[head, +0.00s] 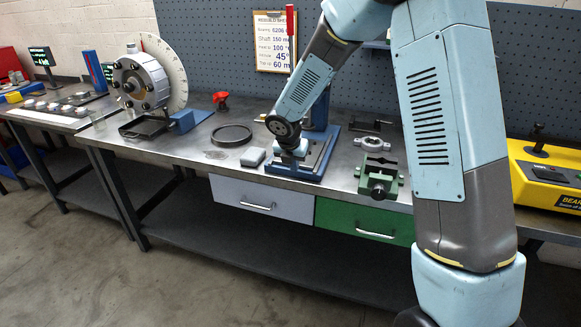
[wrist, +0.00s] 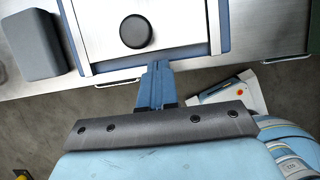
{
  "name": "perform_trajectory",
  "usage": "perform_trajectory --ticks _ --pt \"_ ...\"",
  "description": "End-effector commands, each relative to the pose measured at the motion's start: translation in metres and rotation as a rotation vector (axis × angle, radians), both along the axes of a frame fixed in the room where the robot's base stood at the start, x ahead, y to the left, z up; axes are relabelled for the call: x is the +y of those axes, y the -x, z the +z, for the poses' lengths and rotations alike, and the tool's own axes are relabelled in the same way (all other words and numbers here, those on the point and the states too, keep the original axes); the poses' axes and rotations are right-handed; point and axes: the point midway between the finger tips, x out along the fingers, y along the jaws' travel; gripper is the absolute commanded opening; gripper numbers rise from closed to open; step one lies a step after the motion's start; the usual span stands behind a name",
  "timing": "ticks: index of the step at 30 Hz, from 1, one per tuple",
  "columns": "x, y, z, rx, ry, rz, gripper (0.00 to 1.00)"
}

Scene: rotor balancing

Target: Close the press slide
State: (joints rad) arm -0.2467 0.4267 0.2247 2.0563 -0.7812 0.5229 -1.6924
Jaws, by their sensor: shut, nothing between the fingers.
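In the head view the blue press (head: 318,152) stands on the bench, partly hidden by my arm. In the head view my gripper (head: 291,158) is low over the front of the press base. How far out the slide stands is unclear.
A grey block (head: 252,157) lies just left of the press and a black ring (head: 231,135) farther left. A green vise (head: 379,178) stands to the right. Drawers with handles (head: 260,207) hang below the bench edge. A balancing rotor (head: 140,80) is at the far left.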

Motion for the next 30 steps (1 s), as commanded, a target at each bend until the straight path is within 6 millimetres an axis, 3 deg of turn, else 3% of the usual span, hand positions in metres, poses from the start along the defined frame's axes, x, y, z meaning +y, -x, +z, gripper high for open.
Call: perform_trajectory --ticks 16,25,30 --pt "-0.003 -0.010 0.000 0.000 0.000 0.000 0.00" --pt "-0.020 -0.056 0.000 0.000 0.000 -0.002 0.00" --pt "-0.025 -0.070 0.000 0.001 0.000 0.001 0.00"
